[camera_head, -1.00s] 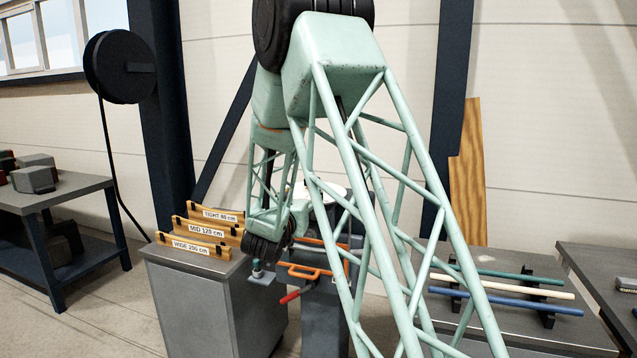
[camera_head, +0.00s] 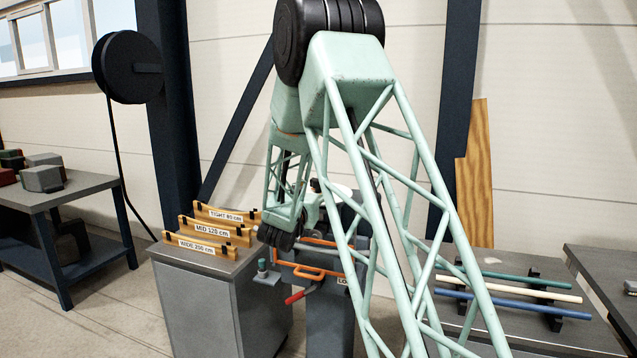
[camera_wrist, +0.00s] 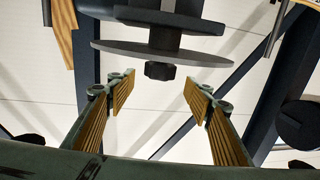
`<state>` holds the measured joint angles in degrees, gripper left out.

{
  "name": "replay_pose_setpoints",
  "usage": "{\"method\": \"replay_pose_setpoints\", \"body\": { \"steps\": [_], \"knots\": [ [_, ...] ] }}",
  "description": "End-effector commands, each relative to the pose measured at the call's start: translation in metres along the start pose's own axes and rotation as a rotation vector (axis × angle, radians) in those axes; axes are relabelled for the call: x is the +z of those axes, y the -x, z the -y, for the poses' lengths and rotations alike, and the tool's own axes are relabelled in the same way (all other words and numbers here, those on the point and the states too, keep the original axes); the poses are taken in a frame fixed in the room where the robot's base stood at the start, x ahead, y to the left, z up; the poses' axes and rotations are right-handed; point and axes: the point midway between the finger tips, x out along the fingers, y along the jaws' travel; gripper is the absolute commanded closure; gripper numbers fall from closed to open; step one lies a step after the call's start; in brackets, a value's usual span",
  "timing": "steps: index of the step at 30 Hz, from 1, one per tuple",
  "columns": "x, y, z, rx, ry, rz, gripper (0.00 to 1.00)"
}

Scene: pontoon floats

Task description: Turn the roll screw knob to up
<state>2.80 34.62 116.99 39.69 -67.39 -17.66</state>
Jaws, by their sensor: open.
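In the wrist view, a dark faceted knob (camera_wrist: 160,71) sits against a wide grey disc (camera_wrist: 150,52). My gripper (camera_wrist: 157,84) is open, its two ribbed fingers apart on either side of the knob in the picture; nothing is between them, and I cannot tell the distance to the knob. In the head view, a stand (camera_head: 325,325) carries a pale disc (camera_head: 341,191), orange handles (camera_head: 305,273) and a red-gripped lever (camera_head: 295,297). A small teal-capped knob (camera_head: 262,265) stands at its left. I cannot tell which knob is the roll screw. My fingertips are hidden in the head view.
A grey cabinet (camera_head: 205,315) at left holds labelled wooden gauges (camera_head: 205,250). A bench at right holds coloured rods (camera_head: 510,292). A side table (camera_head: 60,195) and a wall reel (camera_head: 127,68) are farther left. My lattice arm covers part of the stand.

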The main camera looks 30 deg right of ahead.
Motion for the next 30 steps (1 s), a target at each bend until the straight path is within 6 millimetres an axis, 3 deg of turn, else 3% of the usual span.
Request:
{"method": "replay_pose_setpoints", "body": {
  "steps": [15, 21, 30],
  "knots": [
    [0.000, -0.066, -0.001, 0.001, 0.000, -0.001, 0.53],
    [0.000, -0.079, 0.000, 0.000, 0.000, 0.000, 0.53],
    [0.000, -0.083, 0.000, 0.000, 0.000, 0.000, 0.53]
  ]
}}
